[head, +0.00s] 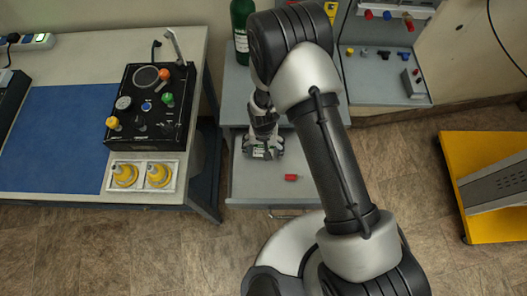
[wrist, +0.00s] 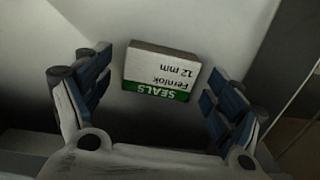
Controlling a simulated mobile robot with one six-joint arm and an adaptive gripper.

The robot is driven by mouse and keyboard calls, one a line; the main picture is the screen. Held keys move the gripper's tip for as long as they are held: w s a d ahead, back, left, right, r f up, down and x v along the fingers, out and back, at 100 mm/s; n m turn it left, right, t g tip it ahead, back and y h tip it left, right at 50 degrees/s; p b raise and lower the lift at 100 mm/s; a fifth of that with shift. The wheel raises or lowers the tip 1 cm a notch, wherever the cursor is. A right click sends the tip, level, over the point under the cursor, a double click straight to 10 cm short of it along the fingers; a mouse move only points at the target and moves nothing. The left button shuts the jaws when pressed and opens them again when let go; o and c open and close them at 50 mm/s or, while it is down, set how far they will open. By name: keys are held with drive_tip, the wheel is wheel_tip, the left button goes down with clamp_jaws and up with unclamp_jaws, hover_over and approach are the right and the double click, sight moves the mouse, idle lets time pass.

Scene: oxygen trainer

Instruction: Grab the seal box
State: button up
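The seal box (wrist: 162,72) is a small white box with a green band reading "SEALS". In the wrist view it lies on a pale grey surface, between and a little beyond the fingertips. My gripper (wrist: 150,105) is open, with a finger on each side of the box and visible gaps to both. In the head view my gripper (head: 263,143) reaches down into the open drawer (head: 245,187). The box there is largely hidden by my gripper, with a whitish-green patch showing under it.
A small red part (head: 291,178) lies in the drawer, right of my gripper. A green bottle (head: 241,30) stands behind. A workbench at left carries a black control panel (head: 150,105) and a tray (head: 142,190) with two yellow parts. A yellow cart (head: 485,150) stands at right.

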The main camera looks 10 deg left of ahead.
drive_tip(key=c, duration=1)
drive_tip(key=shift+c, duration=0.2)
